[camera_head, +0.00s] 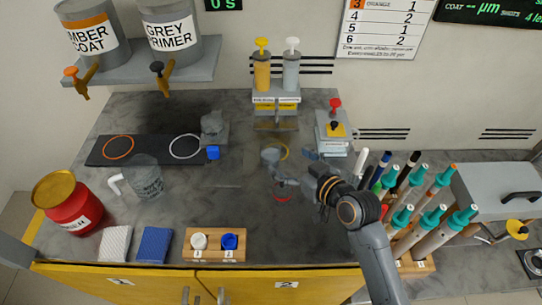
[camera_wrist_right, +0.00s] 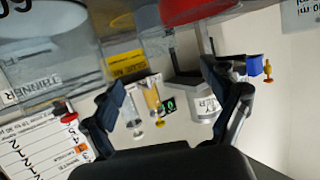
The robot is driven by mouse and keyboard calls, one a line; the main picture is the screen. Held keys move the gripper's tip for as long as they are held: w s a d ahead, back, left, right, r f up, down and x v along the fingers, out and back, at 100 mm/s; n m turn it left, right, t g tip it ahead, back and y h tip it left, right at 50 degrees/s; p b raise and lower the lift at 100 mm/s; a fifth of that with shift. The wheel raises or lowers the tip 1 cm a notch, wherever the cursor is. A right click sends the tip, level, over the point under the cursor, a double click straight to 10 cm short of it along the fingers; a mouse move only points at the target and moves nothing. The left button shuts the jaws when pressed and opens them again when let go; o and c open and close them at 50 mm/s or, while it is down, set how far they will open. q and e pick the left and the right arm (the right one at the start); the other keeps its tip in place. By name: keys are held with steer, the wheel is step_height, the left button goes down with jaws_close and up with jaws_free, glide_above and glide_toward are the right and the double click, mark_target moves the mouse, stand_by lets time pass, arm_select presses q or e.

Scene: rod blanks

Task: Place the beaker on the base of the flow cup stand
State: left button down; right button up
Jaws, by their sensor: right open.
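A clear vessel with dark marks, which looks like the beaker (camera_head: 146,178), stands upright on the left of the counter, a white bent piece at its left side. The flow cup stand (camera_head: 213,127), grey with a blue block at its front, is behind it to the right, beside the black mat. My right gripper (camera_head: 292,168) is open over the middle of the counter, well right of both. A small grey rounded shape lies at its tips by the yellow ring; I cannot tell what it is. In the right wrist view the open fingers (camera_wrist_right: 168,90) have nothing clearly between them. My left gripper is out of view.
A red can (camera_head: 68,202) stands at the left, with white and blue pads (camera_head: 154,245) and a wooden block (camera_head: 215,246) along the front. Pump bottles (camera_head: 275,72) stand at the back. A rack of green-tipped rods (camera_head: 425,220) crowds the right.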

mark_target(264, 142)
steer(key=x, duration=0.7)
steer(key=shift+w+a+r, duration=0.1)
steer(key=shift+w+a, duration=0.05)
steer(key=shift+w, duration=0.05)
steer(key=c, duration=1.4)
steer(key=shift+r, duration=0.15)
